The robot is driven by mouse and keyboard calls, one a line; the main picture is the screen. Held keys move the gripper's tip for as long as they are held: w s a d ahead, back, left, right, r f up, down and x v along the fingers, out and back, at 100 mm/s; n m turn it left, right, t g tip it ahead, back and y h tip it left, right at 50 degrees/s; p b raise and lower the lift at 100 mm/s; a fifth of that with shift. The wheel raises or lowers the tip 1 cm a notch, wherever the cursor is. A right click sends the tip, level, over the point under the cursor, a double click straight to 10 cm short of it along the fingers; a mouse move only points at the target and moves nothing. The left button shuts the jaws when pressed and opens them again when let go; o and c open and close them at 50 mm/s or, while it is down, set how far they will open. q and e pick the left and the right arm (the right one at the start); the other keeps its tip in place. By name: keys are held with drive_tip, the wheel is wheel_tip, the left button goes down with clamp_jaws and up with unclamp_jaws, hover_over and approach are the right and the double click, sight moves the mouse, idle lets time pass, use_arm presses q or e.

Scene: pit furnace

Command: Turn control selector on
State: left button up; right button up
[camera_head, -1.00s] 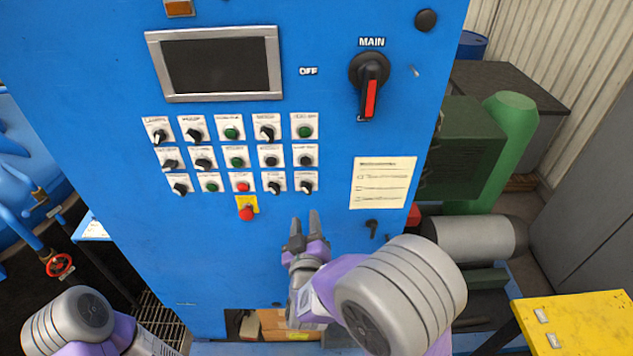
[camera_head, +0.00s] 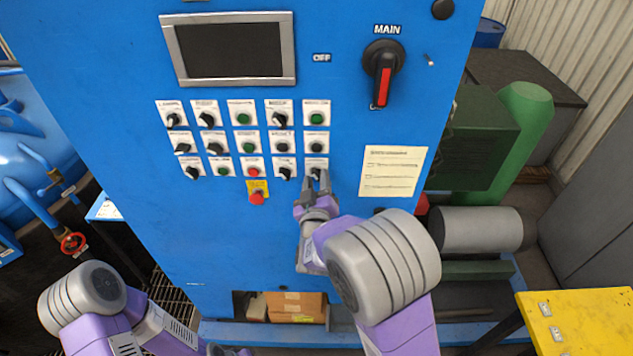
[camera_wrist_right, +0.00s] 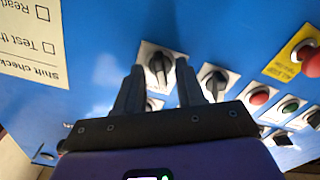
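A blue control panel (camera_head: 230,230) carries rows of selectors and buttons with small labels too blurred to read, so I cannot tell which is the control selector. My right gripper (camera_head: 317,180) is open and empty at the bottom-right black selector (camera_head: 316,170), which its fingers partly hide. In the right wrist view, this selector (camera_wrist_right: 160,66) shows just beyond and between the open fingertips (camera_wrist_right: 160,75); I cannot tell whether they touch. A neighbouring black selector (camera_wrist_right: 215,82) is beside one finger. My left arm is low at the left; its gripper barely shows at the bottom edge.
A red emergency button (camera_head: 257,198) on a yellow plate is left of my right gripper. A MAIN rotary switch (camera_head: 383,72) with a red handle is above right. A paper sheet (camera_head: 393,171) is on the right. A yellow table (camera_head: 580,325) stands at lower right.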

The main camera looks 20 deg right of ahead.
clamp_jaws()
drive_tip(key=shift+f+m+b, duration=0.15)
drive_tip(key=shift+m+b, duration=0.95)
drive_tip(key=shift+b, duration=0.05)
drive_tip(key=m+b, duration=0.6)
drive_tip(key=shift+m+b, duration=1.75)
drive_tip(key=shift+m, duration=0.15)
